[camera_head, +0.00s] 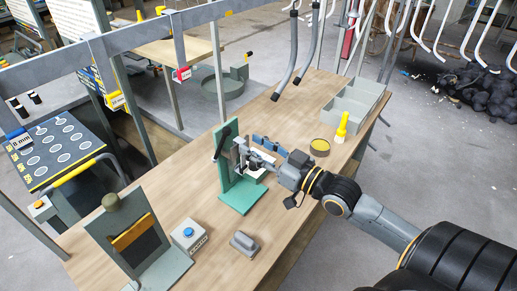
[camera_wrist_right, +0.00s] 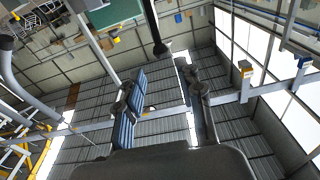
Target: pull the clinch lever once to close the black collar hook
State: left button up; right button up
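A green stand (camera_head: 228,160) with a flat green base stands on the wooden bench, with a small metal mechanism on its face. A black lever (camera_head: 221,143) shows at its upper left. My right gripper (camera_head: 249,161) is in front of the stand, close to the mechanism. In the right wrist view, my right gripper (camera_wrist_right: 168,95) has its two fingers apart with nothing between them. A black rod with a rounded end (camera_wrist_right: 158,46) hangs from near the green board (camera_wrist_right: 115,10), just beyond the fingertips. I cannot make out the collar hook. My left gripper is not in view.
On the bench (camera_head: 185,205) are a white box with a blue button (camera_head: 188,235), a grey block (camera_head: 244,243), a grey fixture with an orange bar (camera_head: 132,232), a yellow bottle (camera_head: 342,127), a round dish (camera_head: 319,147) and a grey divided tray (camera_head: 355,103).

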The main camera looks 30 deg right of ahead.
jog(key=x, duration=0.7)
jog(key=shift+w+a, duration=0.1)
jog(key=shift+w, duration=0.05)
jog(key=c, duration=0.7)
jog(key=shift+s+f+b, duration=0.25)
jog(key=shift+f+b, duration=0.1)
jog(key=shift+b, duration=0.05)
jog(key=shift+s+d+f+b, duration=0.3)
jog(key=shift+s+f, duration=0.2)
jog(key=shift+s, duration=0.2)
jog(key=shift+s+d+f+b, duration=0.3)
jog(key=shift+s+f, duration=0.25)
jog(key=shift+s, duration=0.15)
jog(key=shift+s+d+f+b, duration=0.2)
jog(key=shift+s+f+b, duration=0.1)
jog(key=shift+s+f, duration=0.3)
jog(key=shift+s+r, duration=0.1)
